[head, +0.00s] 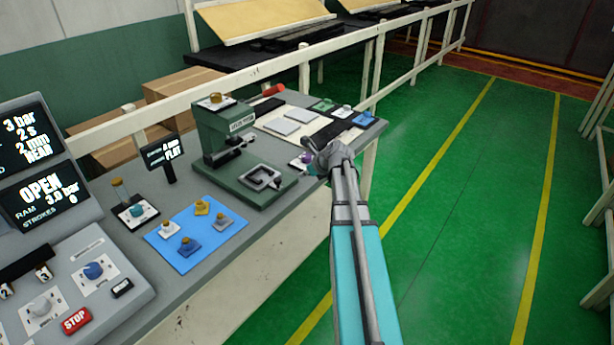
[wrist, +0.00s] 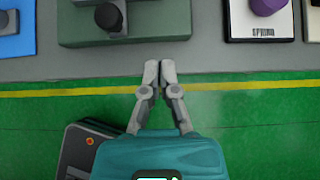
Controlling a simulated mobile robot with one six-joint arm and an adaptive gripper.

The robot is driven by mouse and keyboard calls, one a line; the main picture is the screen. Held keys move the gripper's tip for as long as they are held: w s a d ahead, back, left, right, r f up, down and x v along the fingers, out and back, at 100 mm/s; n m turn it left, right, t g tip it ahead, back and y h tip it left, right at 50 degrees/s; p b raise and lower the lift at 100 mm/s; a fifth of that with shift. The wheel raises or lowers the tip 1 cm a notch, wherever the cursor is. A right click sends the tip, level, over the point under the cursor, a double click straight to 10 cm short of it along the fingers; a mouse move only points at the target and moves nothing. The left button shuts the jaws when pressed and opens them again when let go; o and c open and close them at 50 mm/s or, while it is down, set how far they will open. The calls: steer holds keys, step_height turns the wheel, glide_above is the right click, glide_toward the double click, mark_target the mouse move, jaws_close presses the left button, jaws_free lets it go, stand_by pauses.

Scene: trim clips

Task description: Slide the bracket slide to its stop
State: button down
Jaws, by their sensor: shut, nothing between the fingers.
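A green press (head: 225,135) stands on the grey bench. A grey square frame (head: 262,177), which looks like the bracket slide, lies on its green base plate (head: 240,190). I cannot tell how far the frame is from its stop. In the head view my wrist partly hides the gripper.
A white plate with a purple knob (wrist: 267,6) lies right of the green base. A blue mat (head: 180,250) with several small clips lies to its left. A control panel (head: 60,290) stands at the near left.

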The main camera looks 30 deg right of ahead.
mark_target(261, 164)
steer(key=b+x, duration=0.4)
steer(key=x, duration=0.2)
steer(key=shift+w+f, duration=0.2)
steer(key=shift+f, duration=0.1)
steer(key=shift+w+a+r, duration=0.1)
steer(key=shift+w+a, duration=0.1)
steer(key=shift+w, duration=0.3)
steer(key=shift+w+a, duration=0.2)
steer(key=shift+w, duration=0.3)
steer(key=shift+w+a, duration=0.2)
steer(key=shift+w, duration=0.25)
steer(key=shift+w+a, duration=0.2)
steer(key=shift+w, duration=0.25)
steer(key=w+a, duration=0.1)
steer(key=w, duration=0.3)
steer(key=w+a, duration=0.1)
steer(key=w, duration=0.3)
steer(key=w+a, duration=0.2)
steer(key=w, duration=0.2)
steer(key=shift+a, duration=0.2)
steer(key=shift+w+r, duration=0.1)
